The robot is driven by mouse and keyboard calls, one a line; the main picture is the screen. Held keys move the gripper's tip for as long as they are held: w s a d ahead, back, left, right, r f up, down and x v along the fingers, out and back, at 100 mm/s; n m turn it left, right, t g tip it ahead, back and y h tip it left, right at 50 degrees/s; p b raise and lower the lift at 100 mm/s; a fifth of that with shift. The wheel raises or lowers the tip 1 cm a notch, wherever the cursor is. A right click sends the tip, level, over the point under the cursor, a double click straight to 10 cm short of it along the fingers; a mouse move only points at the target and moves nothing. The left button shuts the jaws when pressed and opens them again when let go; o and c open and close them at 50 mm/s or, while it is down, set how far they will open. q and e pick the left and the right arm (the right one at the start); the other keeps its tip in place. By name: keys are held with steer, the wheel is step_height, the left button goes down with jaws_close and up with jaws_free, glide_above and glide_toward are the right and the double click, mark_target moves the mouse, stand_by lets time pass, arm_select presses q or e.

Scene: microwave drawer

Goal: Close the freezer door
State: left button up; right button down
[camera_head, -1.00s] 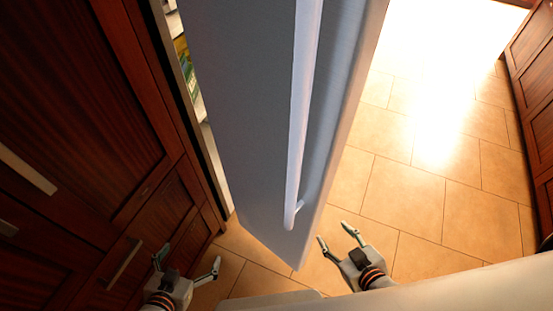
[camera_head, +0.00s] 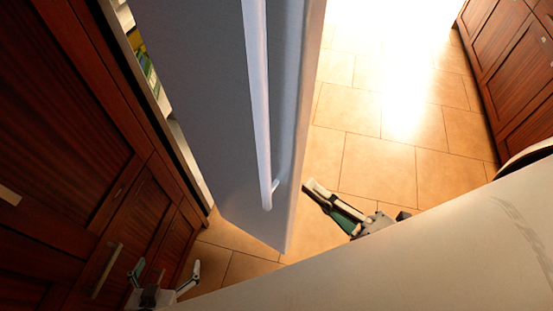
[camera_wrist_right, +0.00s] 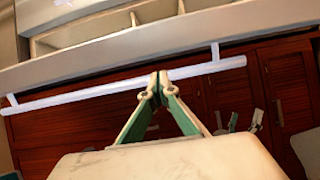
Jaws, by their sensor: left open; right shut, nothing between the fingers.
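The freezer door (camera_head: 215,110) stands open in the middle of the head view, a tall grey-blue panel with a long bar handle (camera_head: 257,95). My right gripper (camera_head: 308,185) is shut and empty, just right of the door's free edge near its lower end. In the right wrist view its closed fingertips (camera_wrist_right: 160,80) appear in front of the handle bar (camera_wrist_right: 90,92); whether they touch it cannot be told. My left gripper (camera_head: 165,270) is open and empty at the lower left, left of the door and near the cabinets.
Dark red wooden cabinets (camera_head: 70,110) line the left, and more cabinets (camera_head: 510,70) stand at the right. Stocked shelves (camera_head: 145,65) show in the gap behind the door. Tiled floor (camera_head: 375,165) lies clear to the right of the door.

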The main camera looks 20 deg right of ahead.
mark_target(278, 160)
steer(key=p+x, duration=0.1)
steer(key=x, duration=0.2)
steer(key=p+x, duration=0.1)
steer(key=x, duration=0.1)
steer(key=p+x, duration=0.1)
steer(key=x, duration=0.2)
steer(key=shift+w+a+r, duration=0.2)
steer(key=shift+a+r, duration=0.05)
steer(key=shift+w+a+f+p, duration=0.2)
steer(key=shift+w+a+p, duration=0.15)
steer(key=shift+w, duration=0.25)
steer(key=shift+d, duration=0.1)
